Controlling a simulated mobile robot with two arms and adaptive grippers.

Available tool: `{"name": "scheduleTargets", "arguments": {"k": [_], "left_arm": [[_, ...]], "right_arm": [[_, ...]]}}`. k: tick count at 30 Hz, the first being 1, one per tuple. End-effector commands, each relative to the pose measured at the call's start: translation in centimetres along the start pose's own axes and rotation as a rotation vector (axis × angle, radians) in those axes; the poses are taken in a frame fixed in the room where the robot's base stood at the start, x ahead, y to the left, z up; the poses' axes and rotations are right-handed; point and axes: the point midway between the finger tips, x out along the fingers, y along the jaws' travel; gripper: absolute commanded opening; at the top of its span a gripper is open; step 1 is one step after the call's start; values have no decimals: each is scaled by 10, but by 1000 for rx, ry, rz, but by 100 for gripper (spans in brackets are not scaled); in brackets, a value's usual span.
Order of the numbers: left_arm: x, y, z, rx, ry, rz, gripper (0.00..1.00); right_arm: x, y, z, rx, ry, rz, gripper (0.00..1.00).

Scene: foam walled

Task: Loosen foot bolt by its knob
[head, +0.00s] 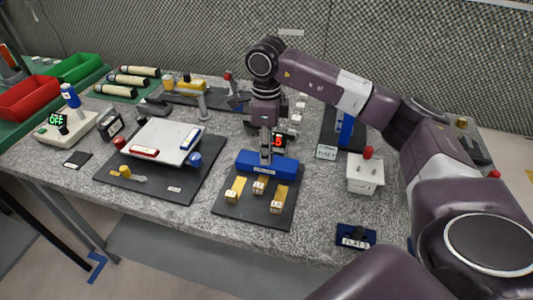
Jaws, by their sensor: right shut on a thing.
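My right arm reaches in from the right, and its gripper (266,156) points down at the back of a blue block (264,167) on a dark board (240,208). The gripper is shut on a small part there. The fingers hide that part, so I cannot tell its shape or whether it is the foot bolt's knob. Yellow blocks with small labels (235,190) stand in front of the blue block. A small display reading a red 5 (279,141) is just behind it. My left gripper is not in view.
A white plate (161,138) with red, blue and yellow knobs stands on another dark board to the left. A white box with a red knob (366,172) and a blue labelled part (355,236) are to the right. Red (28,97) and green (75,67) bins stand far left.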

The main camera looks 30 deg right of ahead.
Motion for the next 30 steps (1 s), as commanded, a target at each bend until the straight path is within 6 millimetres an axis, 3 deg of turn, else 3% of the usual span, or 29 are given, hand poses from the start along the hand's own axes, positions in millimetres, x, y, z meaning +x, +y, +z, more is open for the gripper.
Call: {"name": "scheduleTargets", "arguments": {"k": [18,30], "left_arm": [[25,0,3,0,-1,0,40],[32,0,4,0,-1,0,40]], "right_arm": [[0,0,0,-571,-1,-3,0],[-1,0,0,-820,-1,-4,0]]}}
